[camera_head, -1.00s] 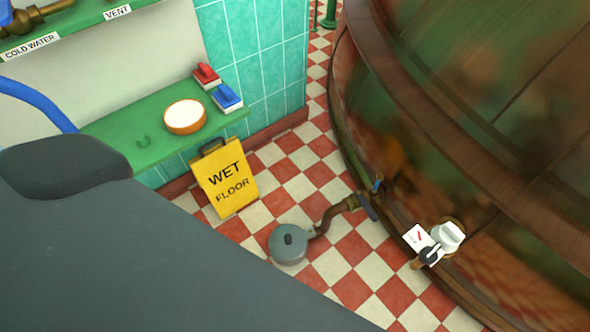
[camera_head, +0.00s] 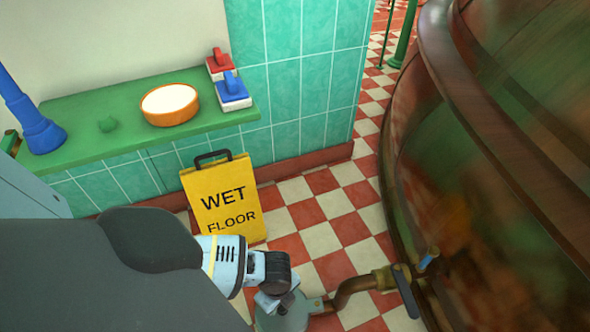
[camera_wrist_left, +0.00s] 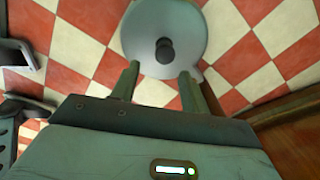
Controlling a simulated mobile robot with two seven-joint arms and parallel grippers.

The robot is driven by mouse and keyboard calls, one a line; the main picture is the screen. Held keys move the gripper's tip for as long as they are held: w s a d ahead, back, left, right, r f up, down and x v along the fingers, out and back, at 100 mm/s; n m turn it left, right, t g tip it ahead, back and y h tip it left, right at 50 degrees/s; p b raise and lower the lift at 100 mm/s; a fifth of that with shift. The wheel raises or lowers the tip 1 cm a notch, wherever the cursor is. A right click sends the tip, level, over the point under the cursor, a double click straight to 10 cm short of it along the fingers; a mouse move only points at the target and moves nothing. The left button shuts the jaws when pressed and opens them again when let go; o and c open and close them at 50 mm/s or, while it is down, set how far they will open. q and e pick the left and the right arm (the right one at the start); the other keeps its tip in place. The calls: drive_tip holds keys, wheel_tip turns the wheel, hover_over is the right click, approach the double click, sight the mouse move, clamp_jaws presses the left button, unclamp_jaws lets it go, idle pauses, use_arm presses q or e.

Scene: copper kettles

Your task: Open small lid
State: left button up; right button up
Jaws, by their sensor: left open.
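A small round grey lid (camera_head: 294,318) with a dark knob sits low over the checkered floor, at the end of a bent brown pipe (camera_head: 345,292). In the left wrist view the lid (camera_wrist_left: 185,25) fills the top middle, with its black knob (camera_wrist_left: 165,49) at its centre. My left gripper (camera_head: 272,301) is over the lid in the head view and hides part of it. In the wrist view its two fingers (camera_wrist_left: 158,74) are apart and empty, pointing at the lid, with the knob beyond and between the tips. I cannot tell whether a finger touches the lid. My right gripper is not in view.
A large copper kettle (camera_head: 500,170) stands on the right, with a valve (camera_head: 402,285) on the pipe. A yellow wet floor sign (camera_head: 222,197) stands behind my arm. A green shelf (camera_head: 85,115) holds a bowl (camera_head: 170,105) and brushes (camera_head: 232,93).

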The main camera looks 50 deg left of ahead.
sight(282, 307)
use_arm(q)
drive_tip(key=shift+w+a+f, duration=0.2)
drive_tip(key=shift+w+f, duration=0.2)
drive_tip(key=shift+f, duration=0.15)
drive_tip(key=shift+f+b, duration=0.2)
drive_tip(key=shift+b, duration=0.15)
wheel_tip(282, 307, down, 6)
drive_tip(key=b, duration=0.3)
drive_tip(key=shift+f+b, duration=0.5)
drive_tip(key=shift+b, duration=0.05)
drive_tip(key=shift+f, duration=0.1)
drive_tip(key=shift+c, duration=0.2)
